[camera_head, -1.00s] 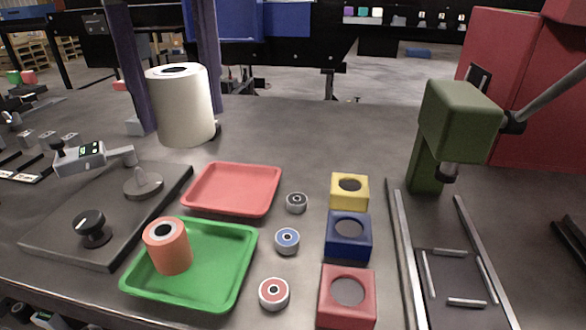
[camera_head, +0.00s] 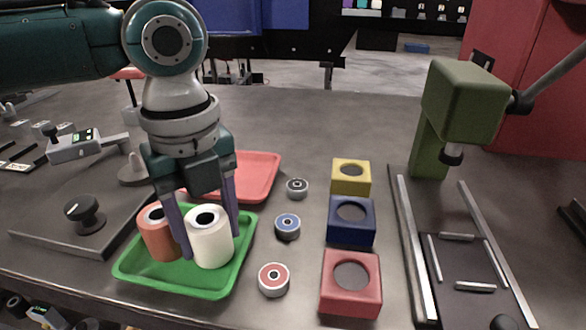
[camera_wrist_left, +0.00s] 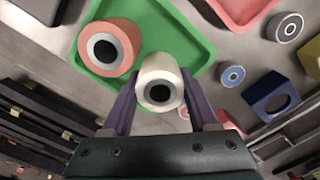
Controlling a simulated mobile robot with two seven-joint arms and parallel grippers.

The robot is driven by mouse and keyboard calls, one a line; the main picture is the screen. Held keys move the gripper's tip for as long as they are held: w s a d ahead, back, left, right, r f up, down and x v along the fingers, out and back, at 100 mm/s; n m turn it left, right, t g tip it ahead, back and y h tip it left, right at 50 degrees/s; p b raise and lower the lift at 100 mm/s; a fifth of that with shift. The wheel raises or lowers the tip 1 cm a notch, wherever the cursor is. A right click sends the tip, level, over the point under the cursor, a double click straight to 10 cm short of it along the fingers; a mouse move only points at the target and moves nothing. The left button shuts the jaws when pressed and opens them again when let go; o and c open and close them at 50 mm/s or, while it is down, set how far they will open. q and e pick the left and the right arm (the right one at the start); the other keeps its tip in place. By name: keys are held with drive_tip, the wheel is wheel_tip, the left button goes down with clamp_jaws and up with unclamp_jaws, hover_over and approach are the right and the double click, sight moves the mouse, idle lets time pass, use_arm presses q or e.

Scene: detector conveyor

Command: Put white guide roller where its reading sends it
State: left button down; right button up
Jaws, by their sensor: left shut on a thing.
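The white guide roller (camera_head: 211,243) stands upright between the purple fingers of my left gripper (camera_head: 210,238), which is shut on it. It is low at the green tray (camera_head: 190,290), right of the orange roller (camera_head: 158,243) that stands in the tray. I cannot tell whether its base touches the tray floor. The left wrist view shows the white roller (camera_wrist_left: 160,85) between the fingertips (camera_wrist_left: 160,95), close beside the orange roller (camera_wrist_left: 108,48). My right gripper is out of view.
A red tray (camera_head: 262,172) lies behind the green one, partly hidden by my left arm. Small rollers and the yellow (camera_head: 350,182), blue (camera_head: 351,232) and red (camera_head: 350,295) blocks stand to the right. A gauge stand (camera_head: 60,222) is at left, a green press (camera_head: 455,105) at right.

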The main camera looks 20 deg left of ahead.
use_arm(q)
drive_tip(key=shift+f, duration=0.2)
drive_tip(key=shift+c, duration=2.2)
unclamp_jaws()
drive_tip(key=shift+f, duration=0.1)
